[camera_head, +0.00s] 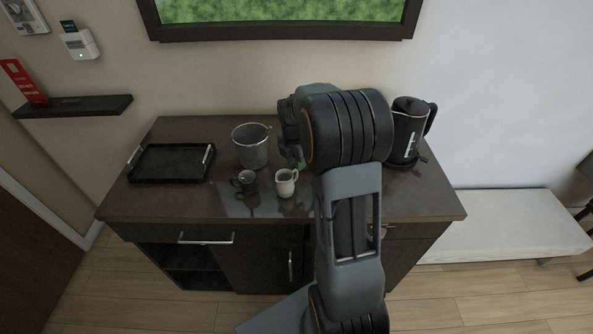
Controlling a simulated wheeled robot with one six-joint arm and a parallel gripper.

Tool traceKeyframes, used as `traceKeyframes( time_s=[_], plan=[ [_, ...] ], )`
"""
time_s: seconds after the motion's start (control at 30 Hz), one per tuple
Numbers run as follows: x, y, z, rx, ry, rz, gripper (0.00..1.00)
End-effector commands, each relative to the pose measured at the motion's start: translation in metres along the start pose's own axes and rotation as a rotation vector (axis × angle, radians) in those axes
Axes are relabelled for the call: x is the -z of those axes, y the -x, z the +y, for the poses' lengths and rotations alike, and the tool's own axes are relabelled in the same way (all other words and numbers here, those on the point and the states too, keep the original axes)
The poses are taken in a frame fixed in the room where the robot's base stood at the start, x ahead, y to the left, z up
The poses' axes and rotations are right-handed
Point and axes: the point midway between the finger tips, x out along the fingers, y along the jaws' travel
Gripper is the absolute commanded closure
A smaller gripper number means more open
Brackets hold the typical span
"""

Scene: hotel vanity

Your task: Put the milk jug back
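My gripper (289,132) is above and behind the jug, at the left end of my arm. Its fingers are dark and small in this view, and my arm partly hides them. I cannot tell whether they are open or shut. The jug appears to stand free on the top, apart from the gripper.
A dark mug (244,182) stands just left of the jug. A grey bucket (251,149) is behind them. A black tray (172,163) lies empty at the left. A black kettle (409,130) stands at the right. The front left of the top is clear.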

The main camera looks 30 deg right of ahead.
Motion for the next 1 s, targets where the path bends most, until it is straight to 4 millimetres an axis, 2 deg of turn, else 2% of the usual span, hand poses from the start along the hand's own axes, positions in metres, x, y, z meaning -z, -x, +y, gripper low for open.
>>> traceKeyframes(
  time_s=[0.2, 0.37, 0.53, 0.67, 0.8, 1.0],
  plan=[
    [0.000, 0.036, 0.000, -0.002, 0.000, -0.001, 0.65],
    [0.000, 0.052, 0.000, -0.002, -0.002, -0.001, 0.65],
    [0.015, 0.071, -0.006, -0.026, -0.122, -0.010, 0.65],
    [0.047, 0.092, -0.022, -0.085, -0.390, -0.015, 0.65],
    [0.089, 0.110, -0.049, -0.168, -0.773, 0.014, 0.65],
    [0.136, 0.117, -0.090, -0.260, -1.282, 0.116, 0.65]
  ],
)
